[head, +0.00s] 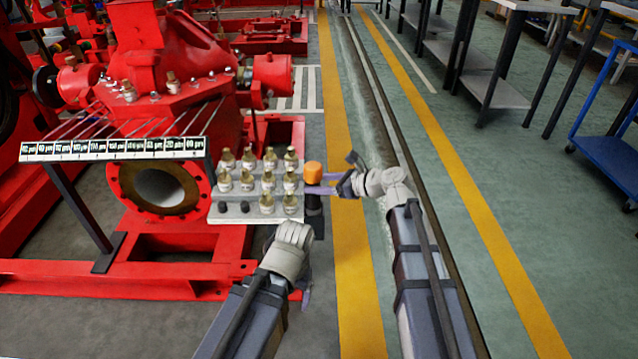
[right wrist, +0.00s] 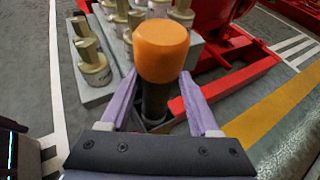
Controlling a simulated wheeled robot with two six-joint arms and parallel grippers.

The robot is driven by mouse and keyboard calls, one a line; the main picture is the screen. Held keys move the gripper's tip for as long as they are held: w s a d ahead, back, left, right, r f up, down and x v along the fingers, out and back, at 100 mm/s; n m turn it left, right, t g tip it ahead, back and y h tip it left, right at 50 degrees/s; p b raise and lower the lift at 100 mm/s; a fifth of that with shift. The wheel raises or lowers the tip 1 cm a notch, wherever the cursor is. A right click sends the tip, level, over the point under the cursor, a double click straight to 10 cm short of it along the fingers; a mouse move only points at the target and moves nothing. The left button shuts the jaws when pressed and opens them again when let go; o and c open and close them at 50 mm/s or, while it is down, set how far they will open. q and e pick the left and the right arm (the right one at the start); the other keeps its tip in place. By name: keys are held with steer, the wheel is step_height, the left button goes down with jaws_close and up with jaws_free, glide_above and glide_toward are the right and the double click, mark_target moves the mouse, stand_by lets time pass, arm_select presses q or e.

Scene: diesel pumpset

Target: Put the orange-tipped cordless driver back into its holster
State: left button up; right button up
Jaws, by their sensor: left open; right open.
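The driver's orange tip (head: 313,172) stands upright at the right end of the block of brass-coloured fittings. In the right wrist view the orange tip (right wrist: 161,50) tops a dark shaft (right wrist: 155,97). The shaft goes down into a dark round holder, probably the holster (right wrist: 157,124); how deep it sits I cannot tell. My right gripper (head: 319,184) is open, with its purple fingers (right wrist: 160,88) on either side of the shaft, just below the orange part. Contact is not clear. My left gripper (head: 304,292) is low in front of the block, open and apart from the driver, mostly hidden by its own wrist.
A grey stepped block (head: 222,214) holds several brass-coloured fittings close beside the driver. A labelled strip (head: 112,148) on a stand and the red pumpset (head: 178,75) are at left. The floor to the right is free up to a blue trolley (head: 606,155).

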steer(key=shift+s+a, duration=0.15)
steer(key=shift+s, duration=0.15)
steer(key=p+v, duration=0.3)
steer(key=v, duration=0.4)
steer(key=shift+d, duration=0.45)
steer(key=shift+r, duration=0.15)
